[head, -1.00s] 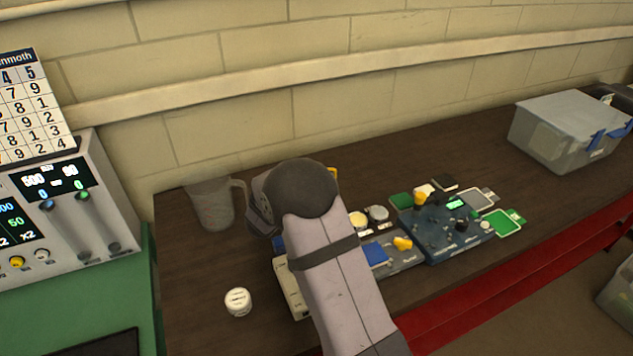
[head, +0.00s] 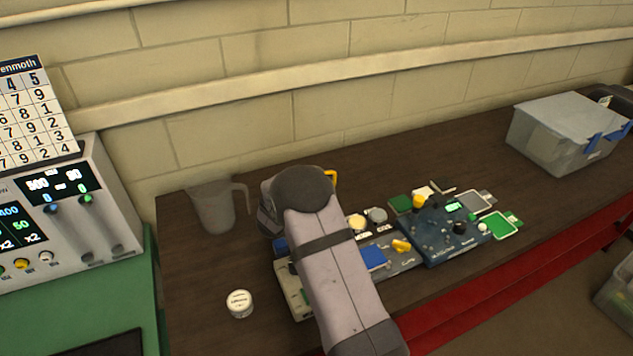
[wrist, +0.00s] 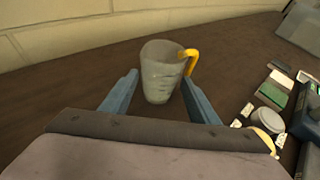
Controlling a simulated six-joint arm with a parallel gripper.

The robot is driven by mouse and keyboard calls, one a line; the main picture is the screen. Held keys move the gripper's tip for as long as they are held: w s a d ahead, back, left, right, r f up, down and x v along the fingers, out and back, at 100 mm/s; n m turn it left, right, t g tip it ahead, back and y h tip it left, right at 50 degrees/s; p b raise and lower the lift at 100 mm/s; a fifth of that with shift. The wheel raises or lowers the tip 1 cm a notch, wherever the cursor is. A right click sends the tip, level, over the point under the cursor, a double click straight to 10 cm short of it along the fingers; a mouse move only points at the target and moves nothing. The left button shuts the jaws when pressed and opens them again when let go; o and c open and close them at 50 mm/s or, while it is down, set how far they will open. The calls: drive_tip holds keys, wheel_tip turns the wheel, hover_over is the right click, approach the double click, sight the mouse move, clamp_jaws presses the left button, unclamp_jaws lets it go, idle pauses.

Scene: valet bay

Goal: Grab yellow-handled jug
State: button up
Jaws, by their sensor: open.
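The yellow-handled jug stands upright in the wrist view, a grey translucent body (wrist: 162,72) with its yellow handle (wrist: 191,62) on the right. In the head view only part of its yellow handle (head: 332,178) shows; my arm hides the rest. My gripper (wrist: 160,80) is open, with one blue-grey finger to each side of the jug in the picture. The jug appears between or just beyond the fingertips; I cannot tell the exact depth. No grip on it is visible.
A second clear jug with a grey handle (head: 212,207) stands left of my arm. A small white jar (head: 239,303) sits in front. Electronic boards (head: 452,230) lie right of my arm. A lidded bin (head: 566,133) stands at the far right.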

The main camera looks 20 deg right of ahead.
drive_tip(key=shift+p+x, duration=0.65)
drive_tip(key=shift+x, duration=1.15)
drive_tip(key=shift+r, duration=0.1)
drive_tip(key=shift+c, duration=0.3)
drive_tip(key=c, duration=0.8)
drive_tip(key=shift+r, duration=0.35)
drive_tip(key=shift+r+b, duration=1.35)
drive_tip(key=shift+r, duration=3.25)
